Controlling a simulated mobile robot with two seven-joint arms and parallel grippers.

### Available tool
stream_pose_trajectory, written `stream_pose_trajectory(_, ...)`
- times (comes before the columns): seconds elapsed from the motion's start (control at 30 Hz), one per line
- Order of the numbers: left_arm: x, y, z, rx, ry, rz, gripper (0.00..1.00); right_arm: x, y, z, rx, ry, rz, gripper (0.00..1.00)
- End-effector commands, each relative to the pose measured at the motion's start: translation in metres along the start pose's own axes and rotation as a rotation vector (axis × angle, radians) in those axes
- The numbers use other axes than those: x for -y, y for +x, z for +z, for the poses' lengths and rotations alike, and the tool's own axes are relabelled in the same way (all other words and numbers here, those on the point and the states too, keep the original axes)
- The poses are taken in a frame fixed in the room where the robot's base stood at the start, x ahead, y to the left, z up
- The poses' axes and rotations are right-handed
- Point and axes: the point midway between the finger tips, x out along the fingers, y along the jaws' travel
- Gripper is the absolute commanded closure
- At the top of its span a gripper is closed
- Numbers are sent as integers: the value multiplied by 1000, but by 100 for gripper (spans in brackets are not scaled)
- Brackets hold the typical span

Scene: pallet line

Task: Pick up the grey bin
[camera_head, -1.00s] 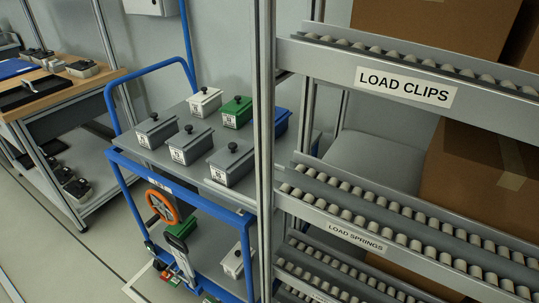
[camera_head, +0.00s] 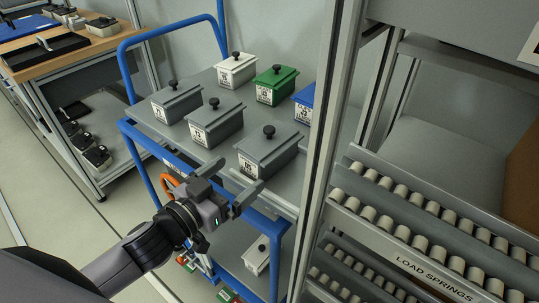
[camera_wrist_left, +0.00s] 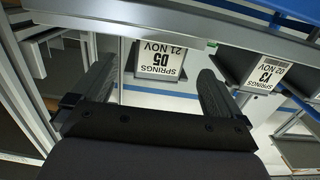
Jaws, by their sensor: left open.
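Three grey bins with black knobs and white labels stand on the cart's top deck in the head view: a left one (camera_head: 177,101), a middle one (camera_head: 214,121) and a front right one (camera_head: 268,150). My left gripper (camera_head: 237,178) is open and empty in front of the front right bin, at the deck's front edge, apart from it. In the left wrist view, the open fingers (camera_wrist_left: 157,88) flank an upside-down springs label (camera_wrist_left: 162,60). A second label (camera_wrist_left: 265,74) shows to the right on a grey bin. My right gripper is not in view.
A white bin (camera_head: 236,69), a green bin (camera_head: 276,85) and a blue bin (camera_head: 304,102) stand behind on the cart. A rack post (camera_head: 331,130) and roller shelves (camera_head: 430,225) rise close on the right. A workbench (camera_head: 70,55) is at the left; open floor lies before it.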

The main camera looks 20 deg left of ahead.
Motion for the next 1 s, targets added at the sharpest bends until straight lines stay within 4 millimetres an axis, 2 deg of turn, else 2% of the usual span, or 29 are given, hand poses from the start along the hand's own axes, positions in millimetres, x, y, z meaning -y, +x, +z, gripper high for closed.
stream_pose_trajectory(0.2, 0, 26, -1, -1, 0, 0, 0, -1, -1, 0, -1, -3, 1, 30)
stream_pose_trajectory(0.57, 0, 45, -1, 0, 0, 0, 0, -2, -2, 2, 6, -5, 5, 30)
stream_pose_trajectory(0.83, -1, 77, -4, 0, -1, -2, 0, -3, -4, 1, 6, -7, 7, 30)
stream_pose_trajectory(1.0, -2, 88, -3, 2, 0, -1, 0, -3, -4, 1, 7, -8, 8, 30)
